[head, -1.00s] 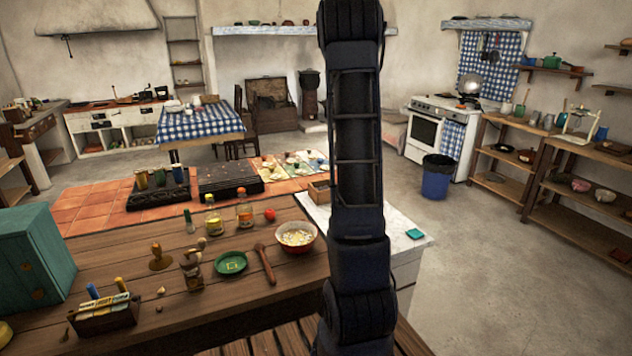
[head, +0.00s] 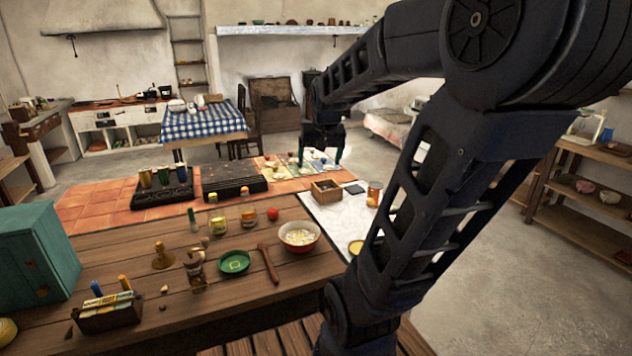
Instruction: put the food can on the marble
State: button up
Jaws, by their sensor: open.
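A small orange-and-pale cylinder that looks like the food can (head: 374,194) stands upright at the right part of the white marble (head: 335,222), close beside my arm. My gripper (head: 321,160) is open, pointing down, with nothing seen between its fingers. It appears in the picture above and left of the can, apart from it, in front of the far end of the counter. Its height over the counter is hard to tell. My arm hides the right side of the marble.
A wooden box (head: 325,191), a dark square (head: 355,189) and a yellow disc (head: 356,246) are also on the marble. A bowl (head: 299,236) stands at its left edge. Bare marble shows in the middle.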

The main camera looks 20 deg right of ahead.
jog(key=s+a+n, duration=0.3)
jog(key=s+a, duration=0.3)
jog(key=s, duration=0.6)
jog(key=shift+a+f+y, duration=0.15)
jog(key=shift+f+y, duration=0.15)
jog(key=shift+f, duration=0.15)
jog(key=shift+s, duration=0.1)
jog(key=o, duration=0.3)
